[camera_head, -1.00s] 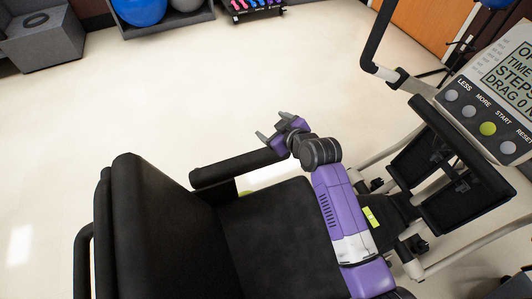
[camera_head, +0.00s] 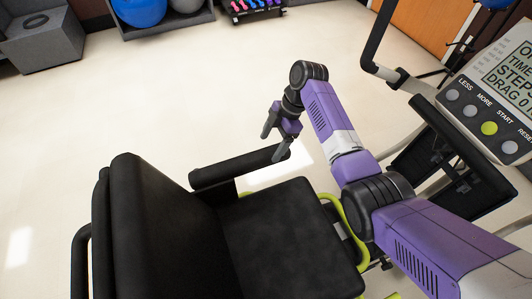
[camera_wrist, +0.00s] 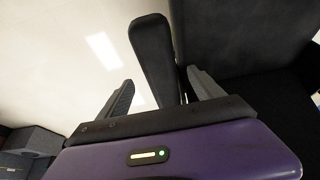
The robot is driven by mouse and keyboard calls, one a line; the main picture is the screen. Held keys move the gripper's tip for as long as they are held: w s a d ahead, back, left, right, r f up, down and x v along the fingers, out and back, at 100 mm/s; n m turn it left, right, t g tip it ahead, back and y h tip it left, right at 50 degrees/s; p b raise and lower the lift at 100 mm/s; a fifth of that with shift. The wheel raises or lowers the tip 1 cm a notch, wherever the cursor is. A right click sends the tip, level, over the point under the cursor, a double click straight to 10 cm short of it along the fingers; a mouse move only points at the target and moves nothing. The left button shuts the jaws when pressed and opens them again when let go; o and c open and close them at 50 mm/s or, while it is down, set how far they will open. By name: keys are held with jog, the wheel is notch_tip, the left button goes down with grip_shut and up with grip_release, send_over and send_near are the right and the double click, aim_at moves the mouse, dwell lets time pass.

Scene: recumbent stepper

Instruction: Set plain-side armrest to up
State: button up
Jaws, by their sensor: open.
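The seat's far-side armrest (camera_head: 232,167) is a black padded bar. It reaches forward from beside the backrest, looking roughly level, along the far edge of the seat. I cannot tell for sure that it is the plain-side one; no other armrest is clear in view. My gripper (camera_head: 273,147) is open and points down at the armrest's front end. In the wrist view the armrest (camera_wrist: 151,55) runs between the spread fingers of my gripper (camera_wrist: 160,84), with gaps on both sides. The fingers look to straddle it without gripping; contact is unclear.
The black seat (camera_head: 278,235) and tall backrest (camera_head: 155,225) stand beside the armrest. A yellow-green frame bar (camera_head: 347,230) curves by the seat front. The console (camera_head: 490,110) and a black handlebar (camera_head: 373,45) are at right. Open floor (camera_head: 160,100) lies beyond the armrest.

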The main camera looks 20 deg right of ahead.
aim_at(266, 153)
jog(key=shift+x, duration=2.55)
grip_shut()
